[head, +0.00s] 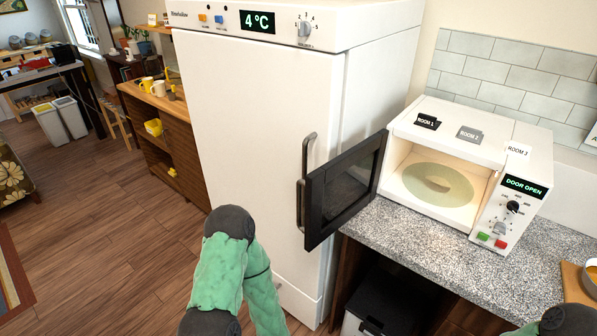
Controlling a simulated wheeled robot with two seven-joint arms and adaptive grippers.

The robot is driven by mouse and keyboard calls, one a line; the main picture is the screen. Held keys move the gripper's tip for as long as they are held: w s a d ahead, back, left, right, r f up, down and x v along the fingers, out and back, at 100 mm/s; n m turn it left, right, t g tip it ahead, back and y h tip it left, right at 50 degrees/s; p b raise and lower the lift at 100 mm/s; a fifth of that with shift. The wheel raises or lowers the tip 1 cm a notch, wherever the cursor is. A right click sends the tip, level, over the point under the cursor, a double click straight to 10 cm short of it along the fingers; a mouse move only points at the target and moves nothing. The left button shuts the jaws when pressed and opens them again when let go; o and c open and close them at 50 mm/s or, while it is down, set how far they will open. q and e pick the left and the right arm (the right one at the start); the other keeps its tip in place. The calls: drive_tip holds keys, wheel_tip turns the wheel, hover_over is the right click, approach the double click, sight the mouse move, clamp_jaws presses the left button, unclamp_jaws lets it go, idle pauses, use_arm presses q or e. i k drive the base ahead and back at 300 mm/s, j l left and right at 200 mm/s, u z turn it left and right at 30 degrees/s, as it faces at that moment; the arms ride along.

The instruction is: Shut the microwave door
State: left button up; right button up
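The white microwave (471,132) stands on the speckled counter at the right. Its display (525,187) reads DOOR OPEN. Its dark-framed door (344,190) stands wide open, swung out to the left past the counter edge and in front of the fridge. The lit cavity shows a round plate (437,184). My green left arm rises at the bottom centre, left of the door and apart from it in the picture. Part of my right arm shows in the bottom right corner. Neither gripper is in view.
A tall white fridge (258,130) with a vertical handle (304,180) stands behind the door. The granite counter (420,234) is clear in front of the microwave. A board with a bowl (590,275) sits at the right edge. A black bin (385,302) is under the counter. Wooden floor is open at left.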

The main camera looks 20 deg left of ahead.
sight(337, 190)
drive_tip(key=i+j, duration=0.1)
drive_tip(key=j, duration=0.6)
drive_tip(key=i+j, duration=0.1)
drive_tip(key=j, duration=1.35)
drive_tip(key=i+j, duration=0.15)
drive_tip(key=j, duration=0.6)
drive_tip(key=j+z, duration=0.2)
drive_tip(key=z, duration=0.2)
drive_tip(key=j+z, duration=0.2)
drive_tip(key=z, duration=0.15)
drive_tip(key=j+z, duration=0.2)
drive_tip(key=z, duration=0.2)
drive_tip(key=j+z, duration=0.2)
drive_tip(key=z, duration=0.2)
drive_tip(key=j+z, duration=0.15)
drive_tip(key=k+j, duration=0.05)
